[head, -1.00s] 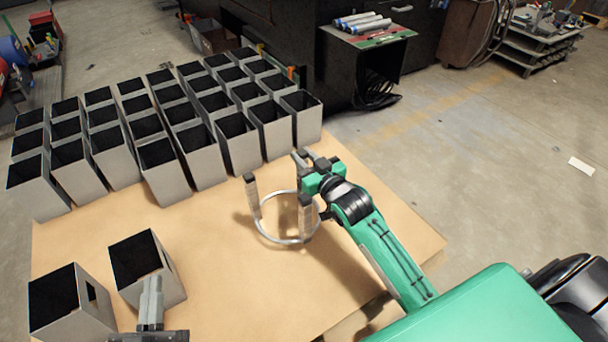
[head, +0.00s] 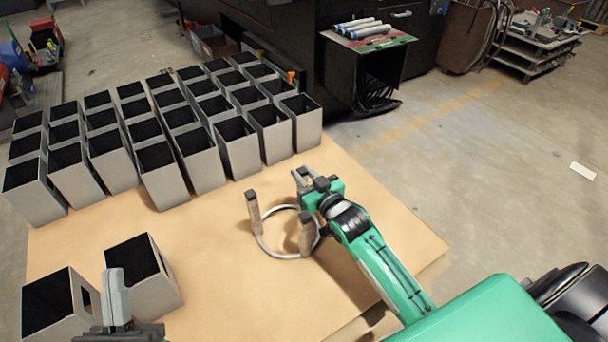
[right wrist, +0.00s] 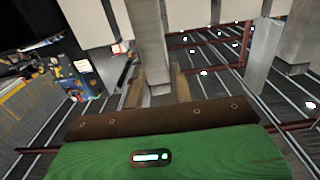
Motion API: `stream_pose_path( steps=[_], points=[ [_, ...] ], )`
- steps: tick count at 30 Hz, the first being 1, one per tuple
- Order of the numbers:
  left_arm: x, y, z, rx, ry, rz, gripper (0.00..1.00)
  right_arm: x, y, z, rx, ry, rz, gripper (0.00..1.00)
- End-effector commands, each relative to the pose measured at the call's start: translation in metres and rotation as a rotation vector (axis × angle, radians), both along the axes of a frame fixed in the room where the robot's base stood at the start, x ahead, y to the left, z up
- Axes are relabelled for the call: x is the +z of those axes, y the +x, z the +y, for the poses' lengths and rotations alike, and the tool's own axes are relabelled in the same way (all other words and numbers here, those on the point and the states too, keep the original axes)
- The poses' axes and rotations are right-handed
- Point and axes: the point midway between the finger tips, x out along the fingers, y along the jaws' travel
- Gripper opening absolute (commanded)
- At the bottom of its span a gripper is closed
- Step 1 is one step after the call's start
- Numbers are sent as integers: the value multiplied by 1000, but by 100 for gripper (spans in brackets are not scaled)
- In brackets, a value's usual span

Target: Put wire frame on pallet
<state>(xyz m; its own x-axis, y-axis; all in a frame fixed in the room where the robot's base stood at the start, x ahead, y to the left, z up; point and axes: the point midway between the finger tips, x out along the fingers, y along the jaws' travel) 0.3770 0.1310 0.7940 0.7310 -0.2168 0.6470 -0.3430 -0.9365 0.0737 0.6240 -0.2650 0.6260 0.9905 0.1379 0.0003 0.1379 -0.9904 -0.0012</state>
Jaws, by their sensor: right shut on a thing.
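The wire frame (head: 254,213) is a pale ring with upright posts, over the right part of the brown-covered pallet (head: 225,275). Whether its ring touches the surface is hard to tell. My right gripper (head: 303,180) is at the far right side of the frame in the head view. In the right wrist view my right gripper (right wrist: 158,85) is shut on an upright grey post (right wrist: 149,40). My left gripper (head: 116,295) is low at the left, beside two open grey boxes. Its jaw gap cannot be made out.
Rows of open-topped grey boxes (head: 198,155) fill the back left of the pallet. Two more boxes (head: 152,290) stand at the front left. A black cabinet (head: 366,65) stands beyond on the floor.

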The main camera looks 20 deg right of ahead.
Motion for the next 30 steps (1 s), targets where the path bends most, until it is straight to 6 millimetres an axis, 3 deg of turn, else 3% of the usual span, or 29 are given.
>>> stream_pose_path(
  steps=[1,4,16,30],
  points=[
    [0,0,0,0,0,-1,0,-1,0,0,0,0,1,26],
    [0,0,0,0,0,-1,0,-1,0,0,0,0,1,44],
    [1,1,0,-1,1,5,0,1,-5,0,0,0,2,44],
    [-60,9,-20,-53,82,346,0,1,-77,-11,1,-1,4,44]
  ],
)
